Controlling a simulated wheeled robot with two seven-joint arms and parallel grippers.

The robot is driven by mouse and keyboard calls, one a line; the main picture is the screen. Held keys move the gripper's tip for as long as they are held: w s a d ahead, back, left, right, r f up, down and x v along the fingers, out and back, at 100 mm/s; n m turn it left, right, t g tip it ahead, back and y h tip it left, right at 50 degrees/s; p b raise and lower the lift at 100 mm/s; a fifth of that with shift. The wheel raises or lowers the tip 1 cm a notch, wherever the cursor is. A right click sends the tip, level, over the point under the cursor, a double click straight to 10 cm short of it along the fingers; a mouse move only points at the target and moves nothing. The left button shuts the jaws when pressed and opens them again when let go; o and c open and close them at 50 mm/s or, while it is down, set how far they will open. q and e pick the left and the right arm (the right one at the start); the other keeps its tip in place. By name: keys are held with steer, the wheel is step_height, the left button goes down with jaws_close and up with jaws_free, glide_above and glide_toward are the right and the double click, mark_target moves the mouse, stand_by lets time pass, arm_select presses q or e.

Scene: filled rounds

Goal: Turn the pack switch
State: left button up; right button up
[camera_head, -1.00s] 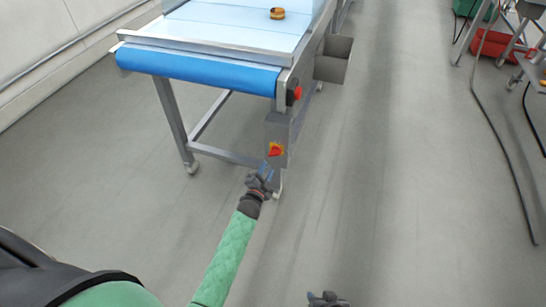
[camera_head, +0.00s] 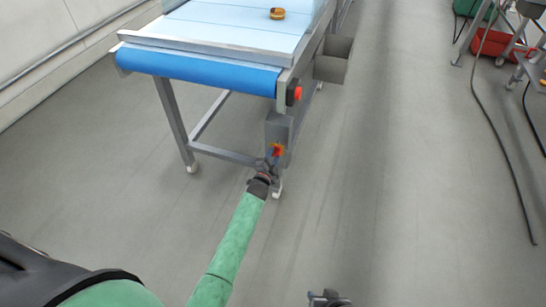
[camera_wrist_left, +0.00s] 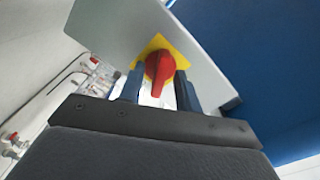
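The pack switch is a red rotary knob (camera_head: 277,149) on a yellow plate, on a grey box (camera_head: 279,128) fixed to the conveyor's front right leg. In the left wrist view the red knob (camera_wrist_left: 158,72) points roughly down the picture, with the yellow plate (camera_wrist_left: 178,55) behind it. My left gripper (camera_head: 271,163) is at the switch and partly hides it. In the left wrist view its two fingers (camera_wrist_left: 159,92) are apart, one on each side of the knob, with gaps visible. My right gripper (camera_head: 328,299) shows only in part at the bottom edge, away from everything.
The conveyor has a blue roller end (camera_head: 195,70) and a red button (camera_head: 295,94) above the switch box. A round brown item (camera_head: 277,14) lies on its belt. A grey bin (camera_head: 333,60) hangs at its right side. The floor to the right is clear up to a black cable.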

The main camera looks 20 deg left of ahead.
arm_select(q)
jaws_close()
stand_by(0.3)
steer(key=shift+n+p, duration=0.3)
steer(key=shift+n, duration=0.5)
steer(key=shift+n+p, duration=0.3)
steer(key=shift+n, duration=1.9)
arm_select(e)
step_height(320, 180, up, 8)
steer(key=shift+s+d+f+g, duration=0.15)
steer(key=shift+s+d+g, duration=0.05)
steer(key=shift+d+g, duration=0.1)
steer(key=shift+s+f, duration=0.15)
steer(key=shift+f, duration=0.05)
